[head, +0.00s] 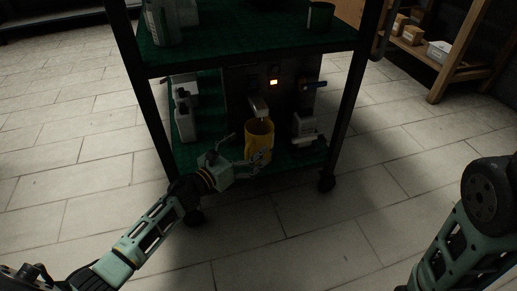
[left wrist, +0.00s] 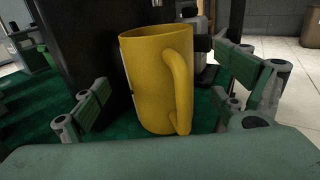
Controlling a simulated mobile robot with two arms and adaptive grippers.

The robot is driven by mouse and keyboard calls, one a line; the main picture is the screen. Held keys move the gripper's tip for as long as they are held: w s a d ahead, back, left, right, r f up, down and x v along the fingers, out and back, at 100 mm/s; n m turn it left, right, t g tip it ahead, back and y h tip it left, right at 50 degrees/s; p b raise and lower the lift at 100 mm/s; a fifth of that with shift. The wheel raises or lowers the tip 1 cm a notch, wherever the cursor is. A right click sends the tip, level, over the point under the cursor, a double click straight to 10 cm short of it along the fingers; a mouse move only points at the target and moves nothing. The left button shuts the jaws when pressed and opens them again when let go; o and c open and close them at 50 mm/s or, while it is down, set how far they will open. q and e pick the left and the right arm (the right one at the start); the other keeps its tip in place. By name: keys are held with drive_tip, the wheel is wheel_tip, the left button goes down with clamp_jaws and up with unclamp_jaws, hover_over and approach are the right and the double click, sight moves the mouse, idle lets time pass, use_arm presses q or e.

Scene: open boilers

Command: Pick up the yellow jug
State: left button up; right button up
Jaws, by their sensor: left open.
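The yellow jug (head: 259,141) stands upright on the lower green shelf of a cart, in front of a dark machine with a lit orange light. My left gripper (head: 240,155) is at the jug, coming in from the front left. In the left wrist view the jug (left wrist: 158,80) stands between the two spread fingers of my open left gripper (left wrist: 165,105), its handle toward the right finger. There is a visible gap to the left finger. My right arm shows at the lower right of the head view, but its gripper is out of view.
The dark machine (head: 273,98) stands right behind the jug. Cart posts stand on both sides, and the upper green shelf (head: 225,45) hangs above. Bottles (head: 184,110) stand left on the lower shelf. A wooden rack (head: 445,60) is at the upper right. The tiled floor around is clear.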

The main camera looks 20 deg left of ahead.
sight(268, 130)
use_arm(q)
drive_tip(key=b+x, duration=0.2)
drive_tip(key=x, duration=0.1)
drive_tip(key=shift+w+f, duration=0.15)
drive_tip(key=shift+w, duration=0.2)
drive_tip(key=shift+w+d, duration=0.35)
drive_tip(key=shift+w, duration=0.2)
drive_tip(key=c, duration=1.1)
drive_tip(key=shift+r, duration=0.25)
drive_tip(key=c, duration=0.3)
drive_tip(key=shift+r, duration=0.15)
drive_tip(key=shift+c, duration=0.2)
